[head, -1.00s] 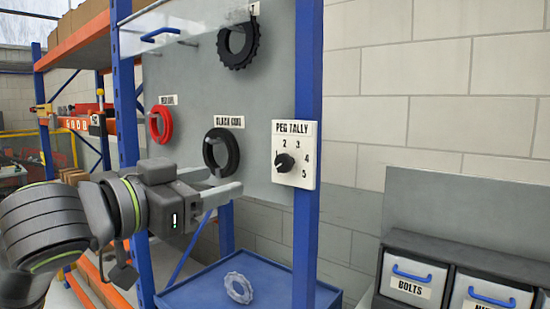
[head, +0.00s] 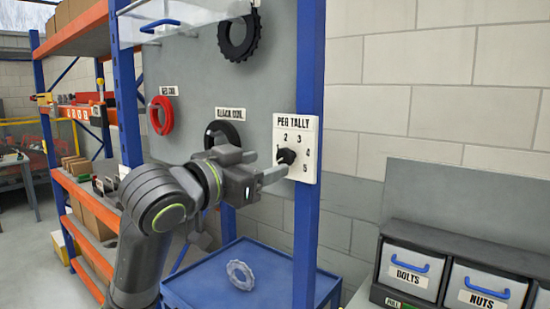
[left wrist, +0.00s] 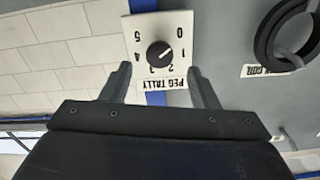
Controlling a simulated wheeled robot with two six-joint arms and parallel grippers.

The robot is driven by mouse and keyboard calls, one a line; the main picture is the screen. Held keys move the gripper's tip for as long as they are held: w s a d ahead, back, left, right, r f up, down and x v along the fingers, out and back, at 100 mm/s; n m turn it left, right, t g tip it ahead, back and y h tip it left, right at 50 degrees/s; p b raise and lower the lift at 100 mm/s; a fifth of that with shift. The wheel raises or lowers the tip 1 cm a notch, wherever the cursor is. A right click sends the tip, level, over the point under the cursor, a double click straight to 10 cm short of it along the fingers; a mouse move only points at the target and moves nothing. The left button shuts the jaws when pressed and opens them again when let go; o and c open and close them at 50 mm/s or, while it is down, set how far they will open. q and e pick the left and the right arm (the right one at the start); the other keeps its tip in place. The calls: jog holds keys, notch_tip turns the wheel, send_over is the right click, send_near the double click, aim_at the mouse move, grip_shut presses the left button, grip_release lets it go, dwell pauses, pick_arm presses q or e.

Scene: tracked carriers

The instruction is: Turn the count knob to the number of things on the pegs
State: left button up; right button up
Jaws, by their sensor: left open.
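The count knob (head: 286,156) is black, on a white PEG TALLY plate (head: 311,138) fixed to a blue post. In the left wrist view the knob (left wrist: 160,54) shows upside down, its white mark pointing near 1. My left gripper (head: 279,168) is open at the plate. In the left wrist view its fingers (left wrist: 158,74) are spread wider than the knob, with no visible contact. On the grey pegboard hang a black toothed ring (head: 253,38), a red coil (head: 155,115) and a black coil (head: 235,132), the last partly hidden by my gripper. My right gripper is out of view.
A clear toothed ring (head: 240,274) lies in the blue tray (head: 200,290) below the board, not on a peg. A blue-handled clear cover (head: 190,22) is at the board's top. Labelled bins (head: 408,270) stand lower right. An orange shelf stands left.

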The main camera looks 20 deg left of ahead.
aim_at(283, 159)
pick_arm(q)
jog(key=shift+p+x, duration=0.35)
jog(key=shift+x, duration=1.75)
jog(key=c, duration=1)
jog(key=shift+o, duration=0.2)
